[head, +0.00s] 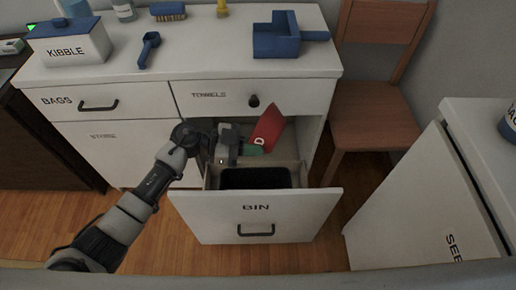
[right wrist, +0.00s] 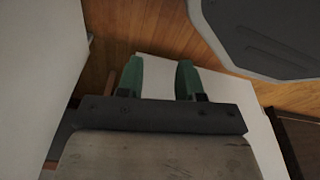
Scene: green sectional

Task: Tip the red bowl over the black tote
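The red bowl (head: 268,124) is held steeply tilted, almost on its side, above the open drawer marked BIN. A white mark shows near its lower edge. The black tote (head: 255,179) sits inside that drawer, below the bowl. My left gripper (head: 256,149) reaches in from the left, its green fingertips at the bowl's lower edge, shut on it. The inside of the bowl and the tote's contents cannot be made out. My right gripper (right wrist: 159,80) shows in the right wrist view with its two green fingers apart and nothing between them.
The BIN drawer (head: 256,224) is pulled out from the white counter. On top stand a KIBBLE box (head: 68,50), a blue scoop (head: 148,48), a brush (head: 168,12) and a blue dustpan (head: 276,42). A wooden chair (head: 372,112) stands to the right, beside a white cabinet (head: 425,200).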

